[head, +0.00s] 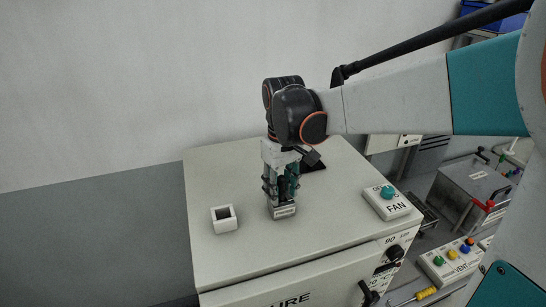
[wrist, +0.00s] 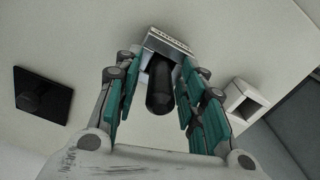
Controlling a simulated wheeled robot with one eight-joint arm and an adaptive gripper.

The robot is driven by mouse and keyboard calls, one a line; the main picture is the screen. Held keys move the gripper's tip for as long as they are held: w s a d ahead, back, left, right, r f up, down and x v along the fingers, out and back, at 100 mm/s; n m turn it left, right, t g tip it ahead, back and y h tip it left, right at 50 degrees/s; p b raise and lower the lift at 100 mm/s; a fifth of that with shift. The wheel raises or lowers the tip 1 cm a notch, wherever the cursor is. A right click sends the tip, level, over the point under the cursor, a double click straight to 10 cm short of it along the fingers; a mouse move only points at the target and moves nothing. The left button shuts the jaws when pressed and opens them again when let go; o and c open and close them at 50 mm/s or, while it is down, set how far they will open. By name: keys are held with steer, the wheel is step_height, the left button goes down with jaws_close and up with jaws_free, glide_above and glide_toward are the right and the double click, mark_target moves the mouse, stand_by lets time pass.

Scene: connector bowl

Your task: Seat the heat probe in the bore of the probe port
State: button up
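A black cylinder, seemingly the heat probe (wrist: 160,88), points toward the camera between my fingers in the wrist view. Its far end meets a silver block with a label, seemingly the probe port (wrist: 168,42). This block also shows under my gripper in the head view (head: 284,212). My gripper (head: 282,192) points straight down over the block. In the wrist view my gripper's teal fingers (wrist: 161,68) lie on both sides of the cylinder. Whether both pads touch it is unclear. The bore is hidden, and I cannot tell how deep the cylinder sits.
A white square holder (head: 224,219) with a dark opening stands left of the block, apart from it. A black plate with a stub (wrist: 42,96) lies on the other side. The FAN box (head: 387,202) sits at the cabinet top's right. The front left cabinet top (head: 225,265) is clear.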

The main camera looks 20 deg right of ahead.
step_height(320, 180, up, 11)
steer(key=shift+s+r, duration=0.1)
steer(key=shift+s, duration=0.05)
steer(key=shift+r, duration=0.25)
steer(key=shift+s+r, duration=0.1)
steer(key=shift+s, duration=0.1)
steer(key=s+f+m+t, duration=0.1)
steer(key=s+f+t, duration=0.2)
steer(key=s+f, duration=0.2)
steer(key=s+f+m+t, duration=0.2)
steer(key=s+f+t, duration=0.2)
steer(key=s, duration=0.5)
steer(key=shift+s+f, duration=0.15)
steer(key=shift+f, duration=0.25)
